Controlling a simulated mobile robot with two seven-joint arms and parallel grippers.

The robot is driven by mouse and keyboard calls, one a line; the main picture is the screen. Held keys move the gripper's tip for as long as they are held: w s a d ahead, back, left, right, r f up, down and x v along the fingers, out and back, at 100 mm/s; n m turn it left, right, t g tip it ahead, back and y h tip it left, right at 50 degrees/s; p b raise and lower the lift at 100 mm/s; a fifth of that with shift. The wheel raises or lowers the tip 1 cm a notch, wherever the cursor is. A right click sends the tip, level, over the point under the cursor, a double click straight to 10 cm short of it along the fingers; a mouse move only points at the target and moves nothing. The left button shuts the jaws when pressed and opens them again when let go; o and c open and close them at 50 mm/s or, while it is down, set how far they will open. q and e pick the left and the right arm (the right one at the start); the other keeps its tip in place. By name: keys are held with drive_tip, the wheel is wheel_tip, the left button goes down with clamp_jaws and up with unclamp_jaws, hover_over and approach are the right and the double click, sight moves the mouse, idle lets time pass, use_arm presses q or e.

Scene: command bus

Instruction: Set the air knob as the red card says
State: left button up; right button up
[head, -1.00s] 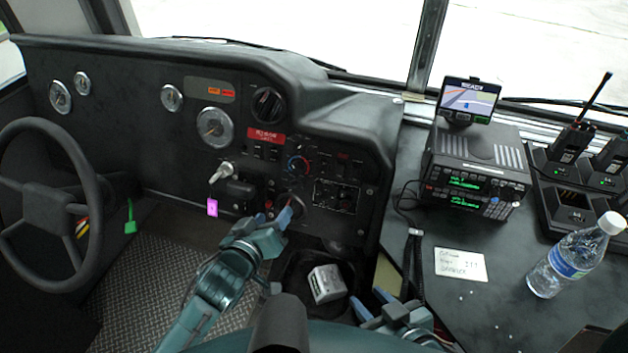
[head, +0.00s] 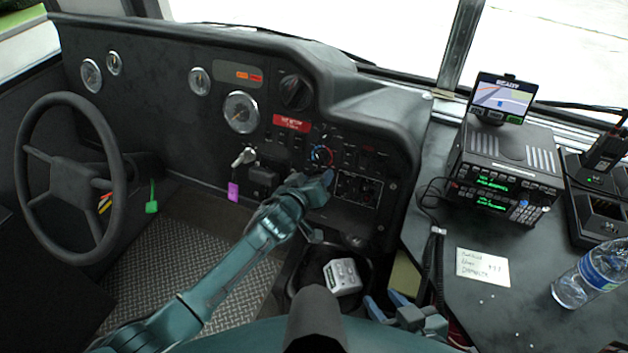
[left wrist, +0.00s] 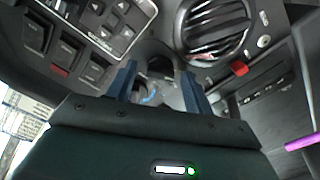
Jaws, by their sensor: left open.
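The red card (head: 291,123) is on the dash; its white lettering is too small to read. Just right of it is a knob with a red and blue ring (head: 321,155). I cannot tell which knob is the air knob. My left gripper (head: 322,184) is open at the panel, just below the ringed knob. In the left wrist view, my left fingers (left wrist: 160,88) stand on either side of a dark round part with a blue arc (left wrist: 150,96); contact is unclear. My right gripper (head: 390,306) is low, empty, its fingers apart.
A grey device (head: 342,276) lies in the tray below. The side counter holds a radio (head: 505,175), note (head: 482,267) and bottle (head: 592,274).

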use_arm(q)
drive_tip(key=c, duration=1)
